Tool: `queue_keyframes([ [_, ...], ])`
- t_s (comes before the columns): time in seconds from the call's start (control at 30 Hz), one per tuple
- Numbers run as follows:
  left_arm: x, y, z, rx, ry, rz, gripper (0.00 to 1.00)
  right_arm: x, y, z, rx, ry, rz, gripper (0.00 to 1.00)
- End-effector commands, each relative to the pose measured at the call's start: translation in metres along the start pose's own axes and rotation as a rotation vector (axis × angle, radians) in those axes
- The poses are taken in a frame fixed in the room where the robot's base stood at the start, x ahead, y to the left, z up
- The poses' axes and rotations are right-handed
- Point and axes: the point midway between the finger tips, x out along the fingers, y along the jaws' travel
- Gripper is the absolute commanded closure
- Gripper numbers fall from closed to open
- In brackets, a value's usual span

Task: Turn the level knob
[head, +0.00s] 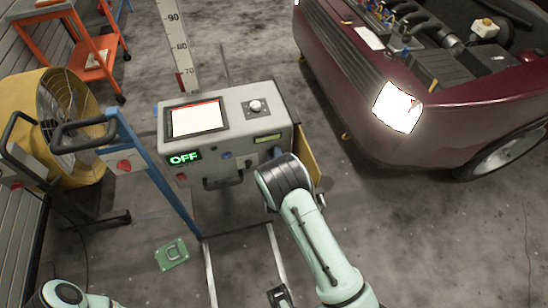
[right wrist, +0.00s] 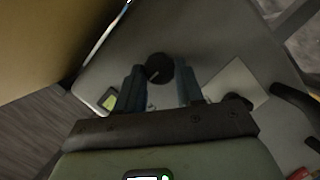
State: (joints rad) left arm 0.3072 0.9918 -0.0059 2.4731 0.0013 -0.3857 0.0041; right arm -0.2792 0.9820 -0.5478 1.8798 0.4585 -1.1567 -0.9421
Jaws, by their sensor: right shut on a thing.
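The machine (head: 235,135) is a grey box on a stand, with a lit screen and a green OFF display (head: 184,158) on its front. In the right wrist view a round black knob (right wrist: 157,66) with a pale pointer mark sits on the front panel. I take it as the level knob. My right gripper (right wrist: 162,84) is shut on it, one blue-grey finger on either side. In the head view my right gripper (head: 270,158) is at the panel's right part and hides this knob.
Another knob (head: 254,105) is on the machine's top. A blue post with a red switch (head: 124,166) and a yellow fan (head: 65,120) stand left. A dark red car (head: 440,120) with its hood open stands right. A green plate (head: 172,254) lies on the floor.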

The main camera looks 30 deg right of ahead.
Motion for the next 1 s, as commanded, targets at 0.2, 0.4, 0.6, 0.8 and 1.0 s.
queue_keyframes([
  [0.2,0.010,-0.003,-0.002,0.000,0.004,0.001,0.56,0.000,0.001,0.001,0.127,0.006,-0.041,0.94],
  [0.4,0.021,-0.005,-0.008,0.002,0.022,0.005,0.56,0.001,0.002,0.003,0.292,0.013,-0.097,0.94],
  [0.6,0.033,-0.006,-0.017,0.003,0.046,0.009,0.56,0.001,0.003,0.004,0.461,0.020,-0.155,0.94],
  [0.8,0.044,-0.007,-0.025,0.005,0.066,0.014,0.56,0.002,0.004,0.004,0.603,0.028,-0.204,0.94],
  [1.0,0.052,-0.008,-0.032,0.007,0.083,0.018,0.56,0.001,0.005,0.004,0.704,0.032,-0.240,0.94],
])
